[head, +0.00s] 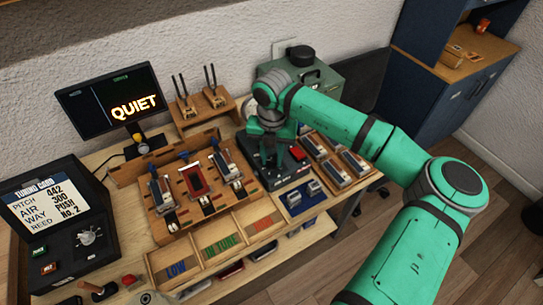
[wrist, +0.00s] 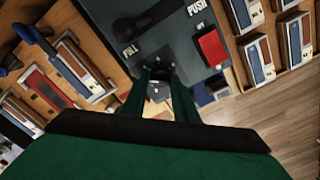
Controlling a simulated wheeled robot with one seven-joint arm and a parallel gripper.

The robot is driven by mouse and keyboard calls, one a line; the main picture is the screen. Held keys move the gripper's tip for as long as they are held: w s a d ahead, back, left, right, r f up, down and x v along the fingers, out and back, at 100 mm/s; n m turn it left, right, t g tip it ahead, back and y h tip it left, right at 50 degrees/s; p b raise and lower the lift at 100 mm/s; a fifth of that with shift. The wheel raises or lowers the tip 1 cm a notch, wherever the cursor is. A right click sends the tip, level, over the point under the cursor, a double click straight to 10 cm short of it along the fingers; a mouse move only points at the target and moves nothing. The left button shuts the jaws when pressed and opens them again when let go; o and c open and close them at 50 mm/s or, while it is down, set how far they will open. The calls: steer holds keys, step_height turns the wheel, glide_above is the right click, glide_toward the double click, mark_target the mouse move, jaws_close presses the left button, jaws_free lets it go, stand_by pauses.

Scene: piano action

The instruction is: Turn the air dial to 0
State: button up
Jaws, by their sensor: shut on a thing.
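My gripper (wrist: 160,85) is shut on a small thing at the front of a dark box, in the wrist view. The fingers hide most of it, and I cannot tell what it is. The dark box (wrist: 190,55) has a black lever (wrist: 150,18) between the words PULL and PUSH, and a red block (wrist: 212,48). I cannot read a label for the air dial. A pale knob (head: 88,236) is on the black console at the left.
A card (head: 42,205) on the console reads pitch 442, air 300, way push, reed No. 2. A screen (head: 110,100) reads QUIET. A green case (head: 325,80) stands behind my arm. Wooden racks (head: 160,212) with reed parts crowd the bench.

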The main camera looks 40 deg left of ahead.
steer(key=n, duration=0.3)
steer(key=shift+w+d, duration=0.1)
steer(key=n, duration=0.5)
steer(key=shift+n, duration=0.3)
steer(key=n, duration=0.4)
steer(key=shift+n, duration=2.1)
steer(key=o, duration=1.1)
steer(key=shift+c, duration=0.2)
